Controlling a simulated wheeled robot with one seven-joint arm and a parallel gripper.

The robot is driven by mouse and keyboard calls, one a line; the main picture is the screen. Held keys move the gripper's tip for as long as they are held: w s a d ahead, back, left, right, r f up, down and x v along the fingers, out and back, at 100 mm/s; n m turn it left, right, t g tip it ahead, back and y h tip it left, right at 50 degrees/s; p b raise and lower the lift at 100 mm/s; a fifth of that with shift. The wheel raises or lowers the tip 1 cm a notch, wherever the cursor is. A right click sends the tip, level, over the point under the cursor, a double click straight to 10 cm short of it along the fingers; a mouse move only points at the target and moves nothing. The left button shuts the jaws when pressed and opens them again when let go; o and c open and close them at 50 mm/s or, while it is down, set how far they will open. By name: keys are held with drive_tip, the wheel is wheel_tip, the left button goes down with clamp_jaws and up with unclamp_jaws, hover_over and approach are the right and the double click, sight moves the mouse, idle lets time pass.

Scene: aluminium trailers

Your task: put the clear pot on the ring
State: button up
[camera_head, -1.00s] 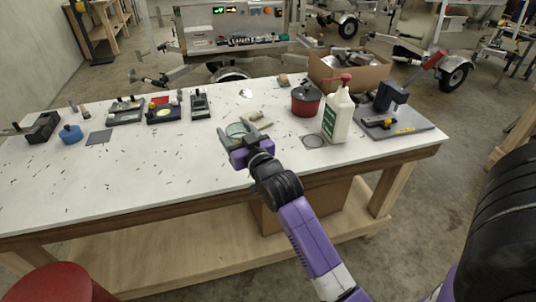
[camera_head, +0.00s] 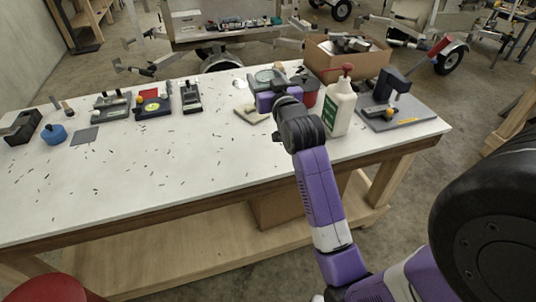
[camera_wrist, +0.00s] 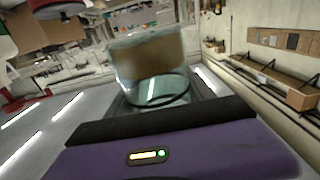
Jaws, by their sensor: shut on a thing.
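The clear pot (camera_head: 266,76) is a see-through round vessel, held above the far half of the white table. It also fills the upper middle of the wrist view (camera_wrist: 150,62), upright to slightly tilted. My gripper (camera_head: 270,88) is shut on it, with the purple gripper body just below and in front of the pot. The ring is not visible now; my arm covers the table left of the white bottle, where a thin dark ring showed earlier.
A white bottle with a red pump (camera_head: 339,108) stands right of my wrist, close to it. A red pot (camera_head: 311,93) is partly hidden behind my gripper. The table's middle left is mostly clear.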

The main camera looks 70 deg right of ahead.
drive_tip(key=shift+f+b, duration=0.45)
drive_tip(key=shift+f, duration=9.3)
drive_tip(key=shift+f, duration=0.25)
drive_tip(key=o, duration=1.5)
drive_tip(key=shift+r, duration=0.1)
